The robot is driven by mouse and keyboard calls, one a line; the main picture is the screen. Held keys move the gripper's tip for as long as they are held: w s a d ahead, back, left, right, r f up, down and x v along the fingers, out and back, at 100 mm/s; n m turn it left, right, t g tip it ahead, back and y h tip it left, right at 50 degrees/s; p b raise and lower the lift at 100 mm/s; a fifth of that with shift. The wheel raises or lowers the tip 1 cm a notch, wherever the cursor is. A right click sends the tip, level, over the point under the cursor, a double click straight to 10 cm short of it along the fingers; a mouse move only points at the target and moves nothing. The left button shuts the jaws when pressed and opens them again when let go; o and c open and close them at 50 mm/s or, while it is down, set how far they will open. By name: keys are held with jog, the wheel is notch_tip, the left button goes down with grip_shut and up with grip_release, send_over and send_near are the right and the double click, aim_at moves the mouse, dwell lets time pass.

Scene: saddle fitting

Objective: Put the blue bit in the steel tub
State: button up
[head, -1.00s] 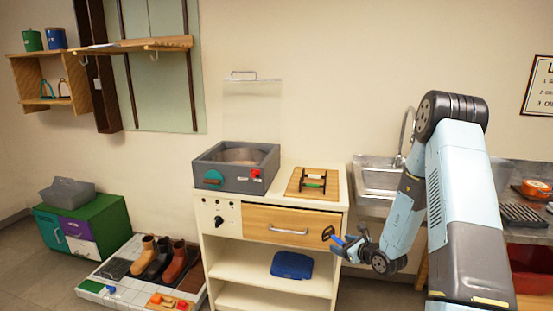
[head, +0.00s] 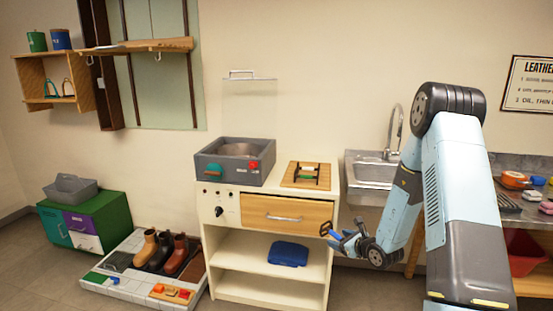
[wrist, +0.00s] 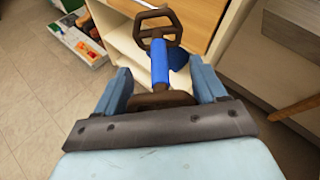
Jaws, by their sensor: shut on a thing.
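The blue bit (wrist: 160,62) has a blue bar between dark brown rings. My gripper (wrist: 162,84) is shut on it, with one ring between the fingers and the other pointing away. In the head view, the bit (head: 334,233) and my gripper (head: 352,243) are in front of the cabinet's right side, below the counter top. A steel sink basin (head: 370,172) with a tap stands at the right, behind my arm. Which one is the steel tub is not clear.
The cream cabinet (head: 215,262) has a wooden drawer (head: 262,212) and a blue folded item (head: 288,254) on its shelf. A wooden board (head: 294,182) lies on the counter. Boots (head: 181,254) stand on a tiled platform at left. A red bin (head: 524,247) is at right.

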notch_tip(320, 180, up, 13)
jog(key=w+m+t+h, duration=0.1)
jog(key=w+m+h, duration=0.1)
jog(key=shift+w+a, duration=0.15)
jog(key=shift+a, duration=0.05)
dwell(0.4)
